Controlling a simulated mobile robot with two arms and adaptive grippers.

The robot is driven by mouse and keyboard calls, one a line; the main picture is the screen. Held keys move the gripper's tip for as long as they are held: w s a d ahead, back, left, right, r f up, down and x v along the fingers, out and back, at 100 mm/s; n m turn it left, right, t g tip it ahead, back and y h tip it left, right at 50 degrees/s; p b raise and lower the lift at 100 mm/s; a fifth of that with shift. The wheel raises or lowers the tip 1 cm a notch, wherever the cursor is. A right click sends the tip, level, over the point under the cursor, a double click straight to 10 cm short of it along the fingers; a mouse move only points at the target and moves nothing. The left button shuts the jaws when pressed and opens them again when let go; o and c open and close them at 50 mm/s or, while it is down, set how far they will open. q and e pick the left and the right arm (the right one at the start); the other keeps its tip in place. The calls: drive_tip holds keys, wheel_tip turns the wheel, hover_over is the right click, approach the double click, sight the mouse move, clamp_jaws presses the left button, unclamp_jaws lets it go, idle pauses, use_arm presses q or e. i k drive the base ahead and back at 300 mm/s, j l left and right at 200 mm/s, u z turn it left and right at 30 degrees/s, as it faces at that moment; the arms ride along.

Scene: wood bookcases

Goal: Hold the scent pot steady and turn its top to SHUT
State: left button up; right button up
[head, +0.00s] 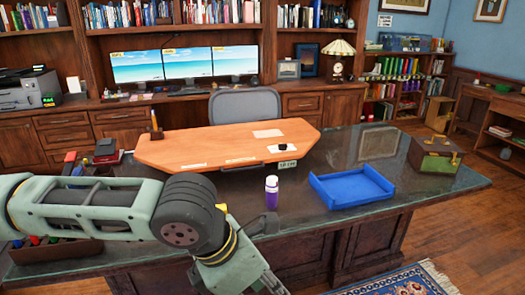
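A small upright purple container with a pale top (271,193) stands on the dark desk, left of the blue tray. It looks most like the scent pot, but I cannot be sure. Any marks on its top are too small to read. My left arm comes in from the left, low over the desk, and bends down toward the bottom edge. The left gripper end (240,265) is in front of the desk, below and left of the container and apart from it. Its fingers are not clear. My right gripper is not in view.
The dark desk (330,200) carries an orange-brown board (215,146) with a small dark item (283,141), an open blue tray (351,187) and a green-brown box (436,158). A grey chair (244,106) stands behind. The desk around the purple container is clear.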

sight(271, 180)
drive_tip(key=i, duration=1.75)
